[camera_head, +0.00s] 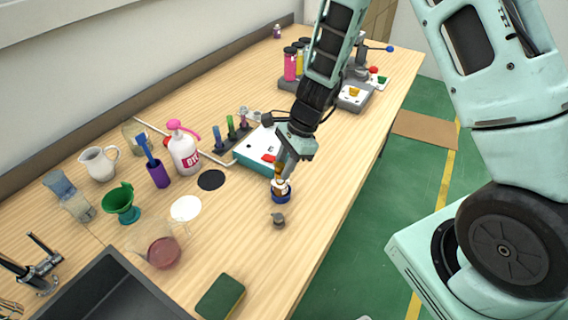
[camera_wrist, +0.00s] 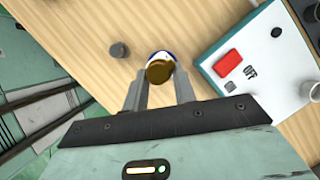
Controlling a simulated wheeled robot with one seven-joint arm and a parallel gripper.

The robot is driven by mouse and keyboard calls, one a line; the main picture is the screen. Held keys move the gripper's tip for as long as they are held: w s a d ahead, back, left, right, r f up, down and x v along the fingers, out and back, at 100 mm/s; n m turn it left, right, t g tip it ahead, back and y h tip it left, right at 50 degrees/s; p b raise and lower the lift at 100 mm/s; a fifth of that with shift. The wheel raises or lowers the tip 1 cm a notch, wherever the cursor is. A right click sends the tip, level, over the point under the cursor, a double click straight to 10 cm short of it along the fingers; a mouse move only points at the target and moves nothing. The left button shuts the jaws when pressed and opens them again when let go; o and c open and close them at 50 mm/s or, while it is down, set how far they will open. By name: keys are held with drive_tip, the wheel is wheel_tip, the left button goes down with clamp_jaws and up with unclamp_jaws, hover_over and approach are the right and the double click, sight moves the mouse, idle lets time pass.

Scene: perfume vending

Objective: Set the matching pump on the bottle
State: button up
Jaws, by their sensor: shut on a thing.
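My gripper (camera_wrist: 160,80) points down over the wooden table, its fingers closed on a gold-brown round piece (camera_wrist: 160,69), which looks like a pump or cap. In the head view the piece is largely hidden by the fingers. Right below it stands a small bottle with a blue and white lower part (camera_head: 281,191); a blue and white rim shows behind the piece in the wrist view. I cannot tell whether the piece is seated on the bottle or just above it. A small grey pump-like piece (camera_head: 278,220) stands on the table nearby, and shows in the wrist view (camera_wrist: 119,50).
A white and teal device (camera_head: 258,147) with a red switch stands close behind the bottle. A rack of vials (camera_head: 231,130), a pink-topped pump bottle (camera_head: 184,150), a glass beaker (camera_head: 160,248) and a green sponge (camera_head: 220,297) are around. The table's right front is clear.

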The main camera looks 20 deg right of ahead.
drive_tip(key=shift+f+b, duration=0.55)
drive_tip(key=shift+f, duration=0.15)
idle(1.7)
drive_tip(key=o, duration=1.5)
drive_tip(key=shift+r+p, duration=3.45)
drive_tip(key=shift+r, duration=0.35)
